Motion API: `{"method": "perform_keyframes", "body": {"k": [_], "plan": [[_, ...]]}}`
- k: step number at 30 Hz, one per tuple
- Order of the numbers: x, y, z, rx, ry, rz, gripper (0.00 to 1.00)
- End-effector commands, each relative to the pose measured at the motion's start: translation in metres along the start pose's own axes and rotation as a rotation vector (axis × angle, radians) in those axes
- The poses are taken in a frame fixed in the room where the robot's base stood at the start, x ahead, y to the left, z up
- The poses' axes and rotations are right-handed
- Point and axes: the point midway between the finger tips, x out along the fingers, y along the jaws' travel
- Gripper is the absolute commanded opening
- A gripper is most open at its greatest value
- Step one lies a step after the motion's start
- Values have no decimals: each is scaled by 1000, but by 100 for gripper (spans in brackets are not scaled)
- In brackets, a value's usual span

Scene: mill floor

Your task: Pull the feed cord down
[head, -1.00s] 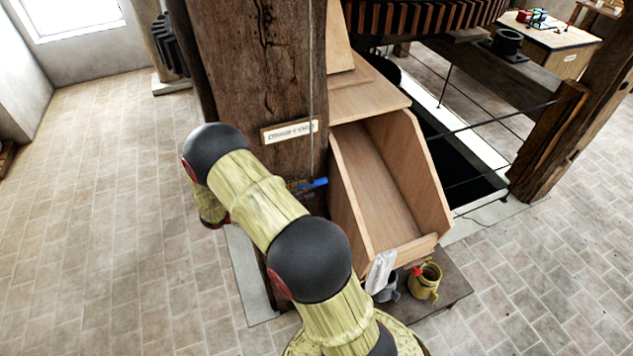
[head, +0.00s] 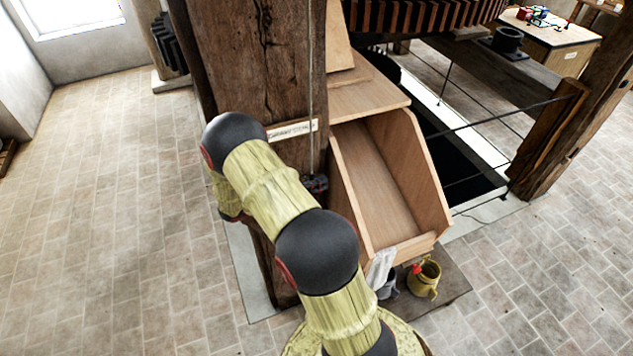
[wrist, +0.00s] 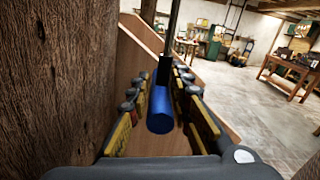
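The feed cord (head: 311,80) hangs straight down along the front of the wooden post in the head view. In the wrist view, its dark lower end (wrist: 168,50) runs into a blue handle (wrist: 160,112). My gripper (wrist: 161,100) is open, with one finger on each side of the blue handle. Narrow gaps show between the handle and the finger pads. In the head view my gripper (head: 316,184) is a small dark shape at the cord's lower end, and it hides the handle there.
The thick wooden post (head: 260,60) stands close to the left of my gripper. A sign (head: 291,130) on it is partly covered by my arm. A wooden chute (head: 385,185) is just to the right. A yellow jug (head: 424,279) stands below it. Open tiled floor lies left.

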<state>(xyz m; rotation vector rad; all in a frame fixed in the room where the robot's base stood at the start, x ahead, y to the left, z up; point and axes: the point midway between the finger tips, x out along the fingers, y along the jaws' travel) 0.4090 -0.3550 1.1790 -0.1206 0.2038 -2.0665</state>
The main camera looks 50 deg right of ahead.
Motion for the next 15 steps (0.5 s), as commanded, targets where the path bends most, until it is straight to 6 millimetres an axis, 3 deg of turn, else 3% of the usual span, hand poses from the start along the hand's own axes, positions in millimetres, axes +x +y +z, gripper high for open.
{"method": "perform_keyframes", "body": {"k": [9,15], "plan": [[0,0,0,0,0,0,0],[0,0,0,0,0,0,0]]}}
